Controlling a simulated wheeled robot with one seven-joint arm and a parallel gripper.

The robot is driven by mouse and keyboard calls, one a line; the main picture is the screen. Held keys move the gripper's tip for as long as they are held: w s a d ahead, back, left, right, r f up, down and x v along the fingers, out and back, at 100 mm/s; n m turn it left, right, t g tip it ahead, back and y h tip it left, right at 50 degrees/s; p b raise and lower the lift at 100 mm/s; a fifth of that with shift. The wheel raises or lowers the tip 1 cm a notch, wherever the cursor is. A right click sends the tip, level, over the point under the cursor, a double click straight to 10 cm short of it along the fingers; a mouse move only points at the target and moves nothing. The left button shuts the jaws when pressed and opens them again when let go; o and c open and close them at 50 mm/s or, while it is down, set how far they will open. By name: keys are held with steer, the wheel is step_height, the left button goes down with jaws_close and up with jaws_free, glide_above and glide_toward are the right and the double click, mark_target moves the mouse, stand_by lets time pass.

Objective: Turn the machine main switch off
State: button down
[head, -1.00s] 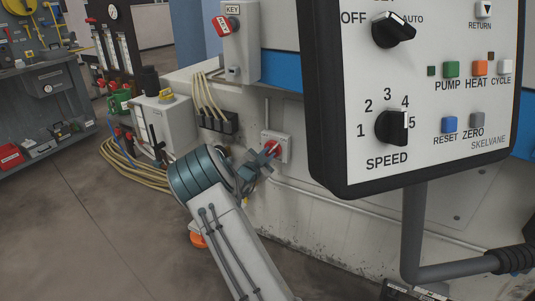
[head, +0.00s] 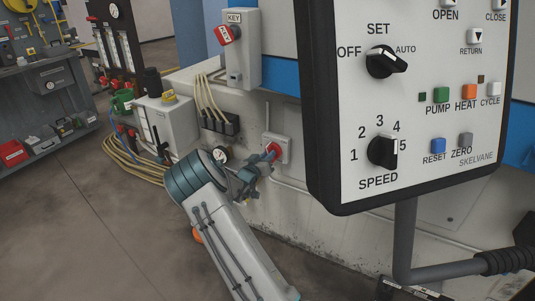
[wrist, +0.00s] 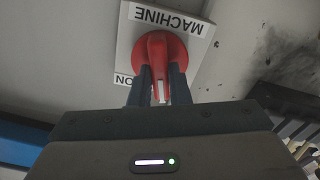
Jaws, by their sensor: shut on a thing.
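The machine main switch is a red rotary handle (head: 272,148) on a pale square plate (head: 284,157) on the machine's lower wall. In the wrist view the red handle (wrist: 163,48) sits on the plate (wrist: 200,30), whose MACHINE and ON labels appear upside down. A white line marks the handle's end, which points down in this picture, towards my gripper. My gripper (wrist: 160,88) is shut on the handle, one finger on each side. In the head view my gripper (head: 268,160) reaches the switch from the lower left and partly hides it.
A control panel (head: 430,189) on a grey post fills the right. A red key tag (head: 229,34) hangs on a box above the switch. A gauge (head: 221,154) and hoses (head: 132,165) lie left of my gripper. The floor (head: 90,235) at left is clear.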

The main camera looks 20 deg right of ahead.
steer(key=n+p, duration=0.1)
steer(key=n, duration=0.4)
steer(key=shift+p, duration=0.3)
stand_by(0.4)
steer(key=c, duration=1.4)
jaws_free()
steer(key=shift+w+a, duration=0.1)
steer(key=shift+o, duration=0.2)
steer(key=p+v, duration=0.1)
steer(key=v, duration=1.3)
steer(key=shift+f, duration=0.1)
